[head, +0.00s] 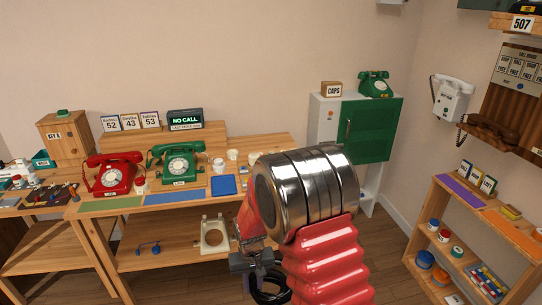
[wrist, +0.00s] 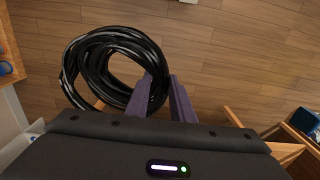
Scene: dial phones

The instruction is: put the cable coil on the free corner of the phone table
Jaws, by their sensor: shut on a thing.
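The black cable coil (wrist: 112,62) hangs in my gripper (wrist: 163,98) in the wrist view, with the floor below it. The fingers are shut on one side of its loops. In the head view the coil (head: 268,291) shows low in the middle, partly hidden by my arm, in front of the phone table (head: 110,206) and lower than its top. The table carries a red dial phone (head: 113,174) and a green dial phone (head: 178,163). The right part of its top is partly hidden behind my arm.
Small cups (head: 232,155) and a blue pad (head: 223,185) lie right of the green phone. A green-doored cabinet (head: 366,131) stands behind at right. A wooden shelf (head: 432,206) with jars is at far right.

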